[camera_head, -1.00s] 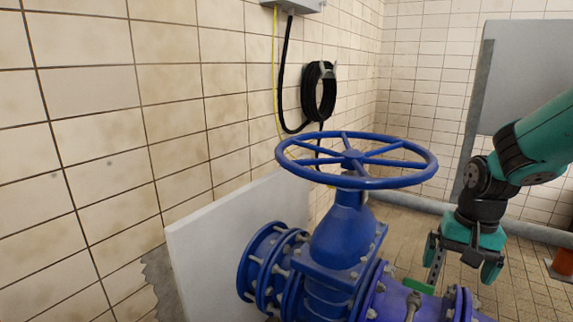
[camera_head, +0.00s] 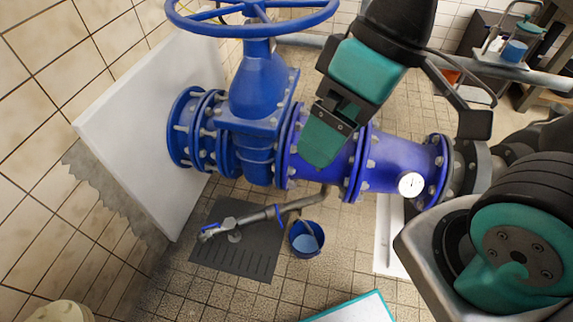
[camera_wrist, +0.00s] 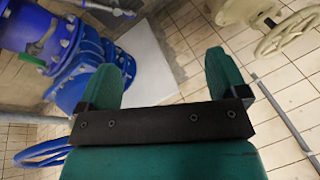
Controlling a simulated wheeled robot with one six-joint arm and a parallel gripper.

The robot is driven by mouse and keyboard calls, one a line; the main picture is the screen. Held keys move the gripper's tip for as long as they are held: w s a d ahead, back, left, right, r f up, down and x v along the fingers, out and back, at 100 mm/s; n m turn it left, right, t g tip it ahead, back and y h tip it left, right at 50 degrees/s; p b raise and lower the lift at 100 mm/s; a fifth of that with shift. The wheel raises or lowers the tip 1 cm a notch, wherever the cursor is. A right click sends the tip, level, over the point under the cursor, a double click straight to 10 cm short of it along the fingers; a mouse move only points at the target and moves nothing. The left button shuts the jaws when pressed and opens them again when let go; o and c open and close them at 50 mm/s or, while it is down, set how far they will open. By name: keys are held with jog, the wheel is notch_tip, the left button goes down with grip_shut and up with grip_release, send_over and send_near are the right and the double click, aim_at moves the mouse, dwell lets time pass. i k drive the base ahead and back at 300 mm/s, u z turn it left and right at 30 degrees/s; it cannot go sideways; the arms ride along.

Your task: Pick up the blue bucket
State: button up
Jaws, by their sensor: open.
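The blue bucket (camera_head: 307,251) stands upright on the tiled floor below the large blue pipe, beside a dark floor grate, in the head view. Its inside looks lighter blue; I cannot tell whether it holds liquid. A thin grey drain pipe (camera_head: 262,215) with a small valve runs above the grate to near the bucket's rim. My gripper (camera_head: 322,150) appears in front of the pipe in the head view, above the bucket in the picture and apart from it. The wrist view shows my gripper (camera_wrist: 166,75) with both green fingers wide apart and nothing between them. The bucket does not show there.
A white panel (camera_head: 140,120) leans at the left. A cream container (camera_head: 62,312) stands at the lower left.

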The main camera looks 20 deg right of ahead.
aim_at(306, 238)
jog(key=u, duration=0.35)
jog(key=k, duration=0.5)
jog(key=z, duration=1.15)
jog(key=i, duration=0.7)
jog(key=u, duration=1.4)
